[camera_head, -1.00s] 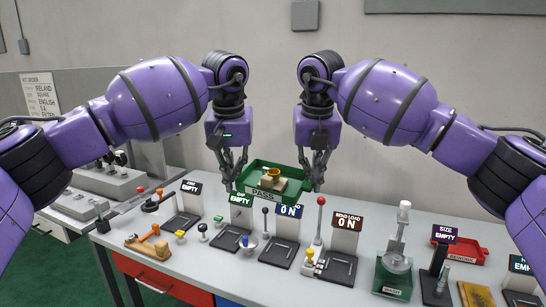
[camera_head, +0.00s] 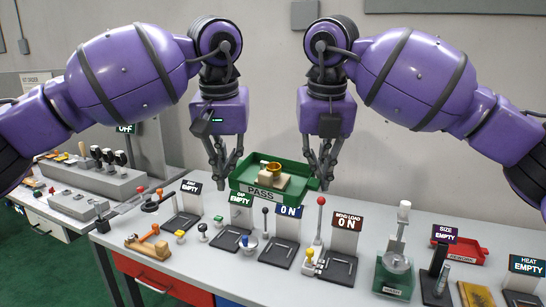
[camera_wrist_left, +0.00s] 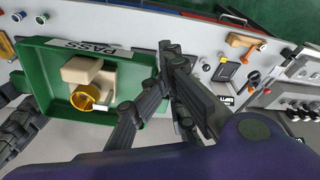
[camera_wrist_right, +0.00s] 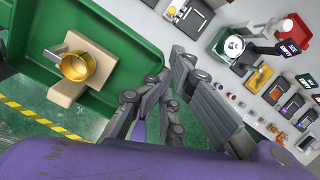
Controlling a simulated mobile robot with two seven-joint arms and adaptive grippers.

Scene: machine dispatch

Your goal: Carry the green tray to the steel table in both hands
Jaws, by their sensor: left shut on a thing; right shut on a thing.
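The green tray (camera_head: 300,200) with a PASS label hangs in the air above the long grey workbench. It looks about level. A beige block with a brass ring part (camera_head: 272,170) lies in it; the part also shows in the left wrist view (camera_wrist_left: 86,96) and the right wrist view (camera_wrist_right: 77,66). My left gripper (camera_head: 226,176) is shut on the tray's left wall. My right gripper (camera_head: 322,178) is shut on its right wall. The fingertips are partly hidden at the walls. I cannot make out which surface is the steel table.
The workbench (camera_head: 200,262) below holds several small stations with signs and levers. A grey side bench (camera_head: 95,178) with knobs stands at left. Green floor shows at lower left.

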